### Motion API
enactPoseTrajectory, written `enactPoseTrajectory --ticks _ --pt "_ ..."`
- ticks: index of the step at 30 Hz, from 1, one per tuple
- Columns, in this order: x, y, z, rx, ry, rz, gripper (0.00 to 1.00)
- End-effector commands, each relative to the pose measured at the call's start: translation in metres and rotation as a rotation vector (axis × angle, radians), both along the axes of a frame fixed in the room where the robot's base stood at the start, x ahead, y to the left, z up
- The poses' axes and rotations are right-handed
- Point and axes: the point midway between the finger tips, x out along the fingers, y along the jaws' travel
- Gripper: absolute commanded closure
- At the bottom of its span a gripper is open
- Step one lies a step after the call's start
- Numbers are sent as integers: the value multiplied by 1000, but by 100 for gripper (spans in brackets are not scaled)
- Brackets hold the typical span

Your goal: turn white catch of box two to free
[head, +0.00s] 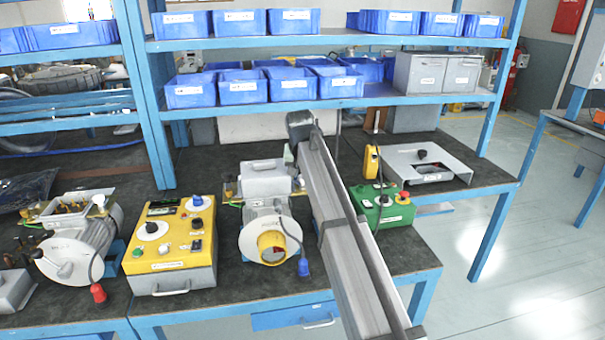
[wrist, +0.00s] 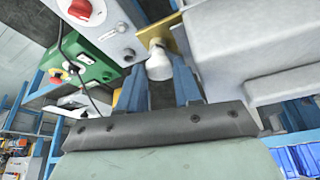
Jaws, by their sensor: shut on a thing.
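The white catch (wrist: 158,63) shows in the wrist view as a small rounded piece beside a brass-coloured plate (wrist: 176,38). My gripper (wrist: 159,72) has its two blue fingers on either side of the catch and is shut on it. The large grey box (wrist: 250,40) stands just right of the catch. In the head view a grey box (head: 265,178) sits on top of the middle motor (head: 270,238); I cannot read a number on it. My arm hides the catch and gripper there. Another white catch (head: 99,201) is on the open left box.
A panel with a red knob (wrist: 80,9) is close to the upper left of my gripper. A green control box (head: 382,208) stands right of my arm. A yellow control box (head: 172,247) is left of the middle motor. Shelves with blue bins (head: 240,88) are behind.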

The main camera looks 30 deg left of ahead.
Motion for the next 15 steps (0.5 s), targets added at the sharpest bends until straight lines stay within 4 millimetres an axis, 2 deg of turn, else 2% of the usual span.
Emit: enactPoseTrajectory --ticks 9,10,15 --pt "-1 0 0 -1 3 0 97" --pt "-1 0 0 -1 3 0 65" --pt "-1 0 0 -1 2 0 49"
